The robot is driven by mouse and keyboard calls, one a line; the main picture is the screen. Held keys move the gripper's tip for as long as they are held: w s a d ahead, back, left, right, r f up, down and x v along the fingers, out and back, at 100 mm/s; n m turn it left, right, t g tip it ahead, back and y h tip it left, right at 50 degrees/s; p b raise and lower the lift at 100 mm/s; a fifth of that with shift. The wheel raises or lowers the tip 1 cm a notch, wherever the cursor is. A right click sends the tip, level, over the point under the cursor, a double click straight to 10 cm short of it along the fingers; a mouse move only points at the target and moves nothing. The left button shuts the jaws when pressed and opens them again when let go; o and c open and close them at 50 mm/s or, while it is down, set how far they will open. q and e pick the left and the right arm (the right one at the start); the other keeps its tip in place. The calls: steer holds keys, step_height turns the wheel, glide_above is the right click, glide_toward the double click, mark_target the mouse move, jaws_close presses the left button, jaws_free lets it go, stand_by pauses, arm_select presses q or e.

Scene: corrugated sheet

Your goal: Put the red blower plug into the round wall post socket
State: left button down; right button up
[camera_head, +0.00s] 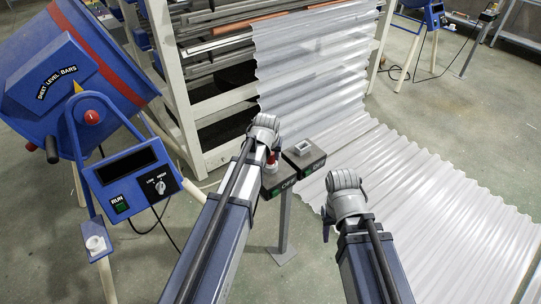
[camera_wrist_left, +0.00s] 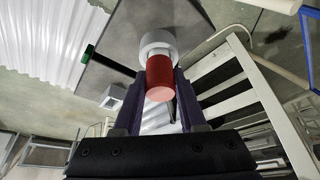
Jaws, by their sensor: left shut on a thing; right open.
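The red blower plug (camera_wrist_left: 160,78) is a short red cylinder held between the fingers of my left gripper (camera_wrist_left: 157,92). In the head view a bit of red (camera_head: 271,158) shows just below my left wrist. The plug's far end meets the round pale socket (camera_wrist_left: 157,44) on the wall post box. I cannot tell how deep it sits in the ring. My left arm hides part of this in the head view. My right gripper (camera_head: 329,222) is open and empty, to the right of the post, with its fingers mostly hidden.
Beside the round socket is a square socket (camera_head: 302,149) on the second post box. Corrugated sheets (camera_head: 420,190) run from the rack (camera_head: 180,90) to the right.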

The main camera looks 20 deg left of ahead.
arm_select(q)
steer(key=shift+f, duration=0.15)
steer(key=shift+c, duration=2)
jaws_free()
steer(key=shift+r, duration=0.2)
steer(key=p+v, duration=0.7)
steer(key=shift+r, duration=0.3)
steer(key=shift+s, duration=0.15)
